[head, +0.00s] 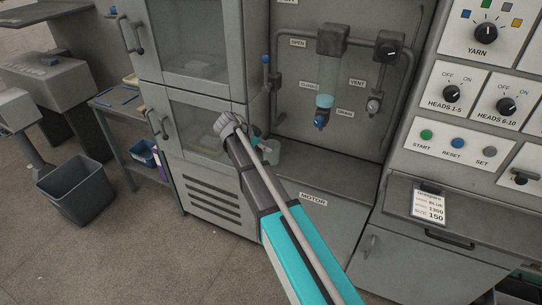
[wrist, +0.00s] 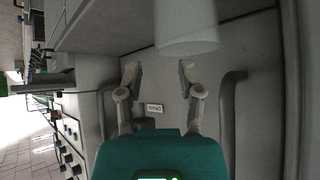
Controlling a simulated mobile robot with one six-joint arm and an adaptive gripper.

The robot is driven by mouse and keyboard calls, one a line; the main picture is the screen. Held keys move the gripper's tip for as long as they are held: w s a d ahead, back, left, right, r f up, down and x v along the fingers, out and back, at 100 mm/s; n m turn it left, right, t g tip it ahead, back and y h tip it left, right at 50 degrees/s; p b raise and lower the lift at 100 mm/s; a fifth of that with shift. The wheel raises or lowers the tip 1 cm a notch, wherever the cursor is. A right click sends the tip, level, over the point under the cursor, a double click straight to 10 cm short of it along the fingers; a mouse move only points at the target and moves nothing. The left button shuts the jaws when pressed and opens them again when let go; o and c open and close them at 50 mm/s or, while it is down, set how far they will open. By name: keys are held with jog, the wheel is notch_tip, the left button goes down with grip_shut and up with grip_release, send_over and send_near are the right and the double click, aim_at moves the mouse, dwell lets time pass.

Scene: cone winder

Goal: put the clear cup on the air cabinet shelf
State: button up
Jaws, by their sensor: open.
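The clear cup (head: 271,152) is pale and see-through. It appears to stand on the air cabinet shelf (head: 318,182), at its left end close to the back panel. My gripper (head: 259,144) is beside the cup on its left, mostly hidden behind my own arm in the head view. In the wrist view, which is upside down, my gripper (wrist: 159,70) has its two fingers spread with nothing between them. The cup (wrist: 187,28) shows at the top of that view, apart from the fingertips.
A glass-doored cabinet (head: 200,117) stands left of the shelf, and a control panel (head: 464,120) right. The shelf's middle and right are clear.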

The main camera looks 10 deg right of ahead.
aim_at(277, 152)
jog(key=shift+f, duration=0.1)
jog(key=b+x, duration=0.2)
jog(key=x, duration=0.1)
jog(key=shift+d+f+b, duration=0.25)
jog(key=shift+b, duration=0.15)
jog(key=shift+w+d+f+b, duration=0.1)
jog(key=shift+d+f+b, duration=0.35)
jog(key=shift+d, duration=0.1)
grip_shut()
